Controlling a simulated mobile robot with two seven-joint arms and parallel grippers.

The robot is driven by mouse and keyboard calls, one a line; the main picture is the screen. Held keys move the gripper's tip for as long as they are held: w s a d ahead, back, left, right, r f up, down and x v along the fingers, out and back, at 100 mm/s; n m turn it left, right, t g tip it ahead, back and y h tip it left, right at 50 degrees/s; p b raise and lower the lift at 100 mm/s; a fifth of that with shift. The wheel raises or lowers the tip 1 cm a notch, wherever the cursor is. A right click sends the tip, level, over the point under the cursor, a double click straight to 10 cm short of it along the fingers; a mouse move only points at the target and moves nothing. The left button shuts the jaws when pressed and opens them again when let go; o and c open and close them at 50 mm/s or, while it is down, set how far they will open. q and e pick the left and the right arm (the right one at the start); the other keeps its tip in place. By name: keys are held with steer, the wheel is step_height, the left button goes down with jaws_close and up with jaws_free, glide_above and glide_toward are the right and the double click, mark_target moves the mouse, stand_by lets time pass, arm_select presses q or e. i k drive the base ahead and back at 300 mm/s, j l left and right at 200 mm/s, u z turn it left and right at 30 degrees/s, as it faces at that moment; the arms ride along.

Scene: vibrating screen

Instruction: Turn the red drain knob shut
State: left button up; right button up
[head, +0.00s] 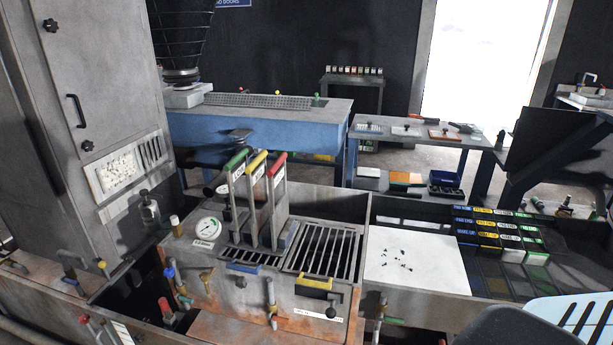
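Several red parts show in the head view, and I cannot tell for sure which is the drain knob. A red knob-like part (166,311) sits low inside the dark recess at the left of the grey machine (215,265). A red handle (85,320) shows at the lower left edge, beside a small white label. A red-topped lever (277,161) stands upright beside a yellow-topped and a green-topped lever. Whether any knob is open or shut cannot be read. Neither of my grippers is in view.
Blue-handled (169,272) and orange-handled (273,310) valves crowd the machine's front. A white sheet (417,262) with dark bits lies right. A grey cabinet (105,70) stands left.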

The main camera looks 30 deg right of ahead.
mark_target(84, 318)
steer(key=k+l, duration=0.1)
steer(key=l, duration=0.45)
steer(key=k+l, duration=0.1)
steer(key=l, duration=0.45)
steer(key=k+l+z, duration=0.1)
steer(key=l, duration=0.45)
steer(key=u, duration=0.55)
steer(key=i+j, duration=0.1)
steer(key=j, duration=0.3)
steer(key=i+j, duration=0.15)
steer(key=j, duration=0.25)
steer(key=i+j+u, duration=0.35)
steer(key=i+j, duration=0.3)
steer(key=i+j+u, duration=0.3)
steer(key=i, duration=0.3)
steer(key=i+u, duration=0.3)
steer(key=i, duration=0.25)
steer(key=i+z, duration=0.25)
steer(key=i, duration=0.15)
steer(key=i+j+z, duration=0.45)
steer(key=i, duration=0.25)
